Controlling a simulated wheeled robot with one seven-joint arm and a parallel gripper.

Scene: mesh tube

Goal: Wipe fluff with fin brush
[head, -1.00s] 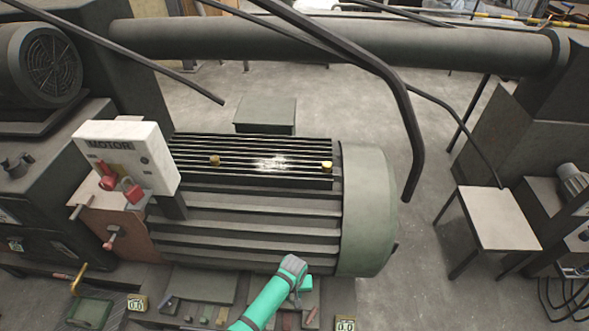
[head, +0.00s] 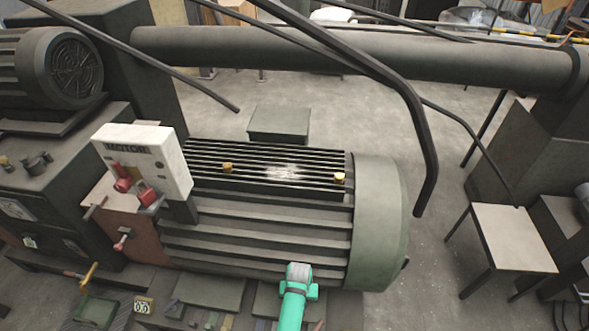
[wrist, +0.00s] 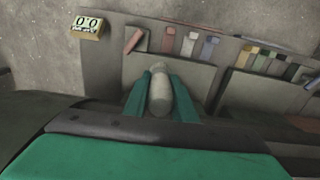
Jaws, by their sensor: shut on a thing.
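A patch of white fluff (head: 284,172) lies on the dark finned top of the large green motor (head: 262,240), between two small brass-coloured knobs. My gripper (head: 299,284) is low in front of the motor's ribbed side, below the fluff and apart from it. In the wrist view my gripper (wrist: 160,92) has its two green fingers shut on a pale, rounded cylindrical piece (wrist: 160,97), which looks like the brush's handle. The brush's bristles cannot be made out in either view.
A motor switch box (head: 147,160) with red levers stands at the motor's left end. A bent dark pipe (head: 424,150) hangs over the right end. The wrist view shows a board with several coloured pieces and a yellow counter (wrist: 88,27). Open floor lies right of the motor.

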